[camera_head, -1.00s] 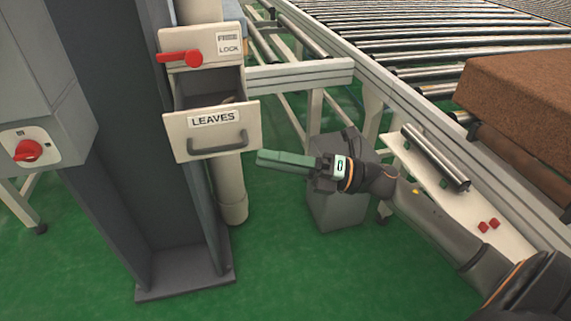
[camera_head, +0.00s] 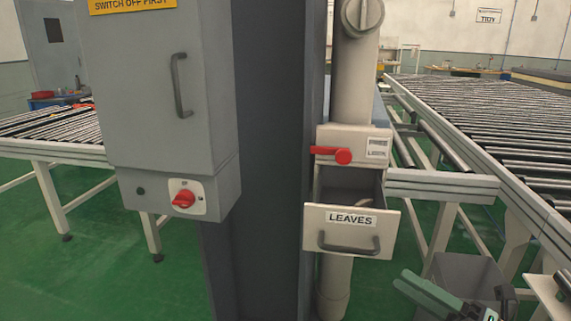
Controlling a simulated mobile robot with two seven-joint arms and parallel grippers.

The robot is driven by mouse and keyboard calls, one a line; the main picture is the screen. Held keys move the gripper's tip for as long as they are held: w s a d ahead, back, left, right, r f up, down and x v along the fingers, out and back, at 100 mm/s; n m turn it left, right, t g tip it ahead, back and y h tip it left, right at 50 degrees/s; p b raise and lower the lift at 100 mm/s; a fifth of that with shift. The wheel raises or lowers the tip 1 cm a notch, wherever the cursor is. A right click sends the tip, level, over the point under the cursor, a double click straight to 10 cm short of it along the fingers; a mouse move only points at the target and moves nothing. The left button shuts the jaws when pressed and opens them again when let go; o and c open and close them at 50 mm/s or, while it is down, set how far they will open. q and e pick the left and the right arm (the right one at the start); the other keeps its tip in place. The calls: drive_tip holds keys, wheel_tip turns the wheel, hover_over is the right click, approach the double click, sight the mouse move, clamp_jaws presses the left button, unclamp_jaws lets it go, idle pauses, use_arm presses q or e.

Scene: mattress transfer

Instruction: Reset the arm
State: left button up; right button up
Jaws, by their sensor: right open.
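My right gripper (camera_head: 402,279) shows at the bottom right, with its green fingers pointing up and left and a narrow gap between them. It is open and holds nothing that I can see. Its fingertips are just below and right of the front of the drawer marked LEAVES (camera_head: 351,230). I cannot tell whether they touch it. Most of my right arm is out of frame. My left gripper is not in view.
The drawer is pulled out beneath a red lever (camera_head: 331,154). A grey cabinet with a red rotary switch (camera_head: 184,198) hangs at the left. A dark column (camera_head: 270,150) stands between them. Roller conveyors (camera_head: 480,120) lie right and left. A grey bin (camera_head: 465,270) stands behind my gripper.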

wheel_tip(320, 180, down, 17)
drive_tip(key=s+a+m+t+h, duration=0.1)
drive_tip(key=s+m+t+h, duration=0.15)
drive_tip(key=m+h, duration=1.4)
drive_tip(key=s+a+f+m+g+y, duration=0.2)
drive_tip(key=s+a+f+m+g, duration=0.25)
drive_tip(key=s+f+m, duration=0.2)
drive_tip(key=s+a+f+m+g+y, duration=0.2)
drive_tip(key=s+a+f+m+g, duration=0.1)
drive_tip(key=s+a+f+m, duration=0.4)
use_arm(q)
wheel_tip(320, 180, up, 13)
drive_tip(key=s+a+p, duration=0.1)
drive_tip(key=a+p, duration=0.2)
drive_tip(key=p, duration=1.4)
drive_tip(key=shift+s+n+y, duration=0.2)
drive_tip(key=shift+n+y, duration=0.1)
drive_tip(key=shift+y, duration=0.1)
use_arm(e)
drive_tip(key=d+r, duration=0.4)
drive_tip(key=r, duration=0.7)
drive_tip(key=shift+w+d+r+t+h, duration=0.3)
drive_tip(key=shift+d+r+h, duration=0.05)
drive_tip(key=shift+d+h, duration=0.1)
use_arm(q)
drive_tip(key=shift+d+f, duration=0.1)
